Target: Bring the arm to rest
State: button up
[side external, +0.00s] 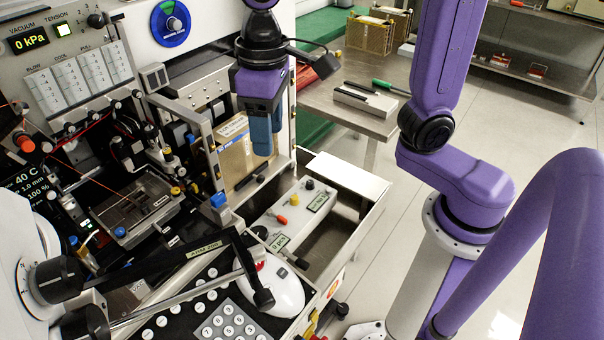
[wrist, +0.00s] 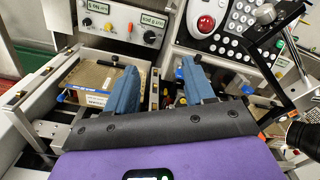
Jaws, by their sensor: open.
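My gripper (side external: 264,135) hangs fingers-down above the wire bonding machine in the side external view, over the area of a brown cardboard-coloured box. In the wrist view my gripper (wrist: 160,88) shows two blue fingers spread apart, with nothing between them. My purple arm reaches in from the right. The brown box (side external: 236,163) with a white and blue label stands below and behind the fingers. The same box (wrist: 105,87) lies left of the fingers in the wrist view. The fingers look apart from it.
A keypad (side external: 228,318) and white trackball mouse (side external: 274,290) sit at the machine's front. The machine's metal stage (side external: 138,208) is at left. A side table (side external: 350,112) holds tools. Open floor lies right.

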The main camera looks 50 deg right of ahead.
jog(key=s+d+f+n, duration=0.3)
jog(key=s+d+f, duration=0.1)
jog(key=s+d, duration=0.2)
jog(key=s+d+f+n, duration=0.4)
jog(key=s+d, duration=0.3)
jog(key=s, duration=0.1)
jog(key=shift+s, duration=0.35)
dwell(1.2)
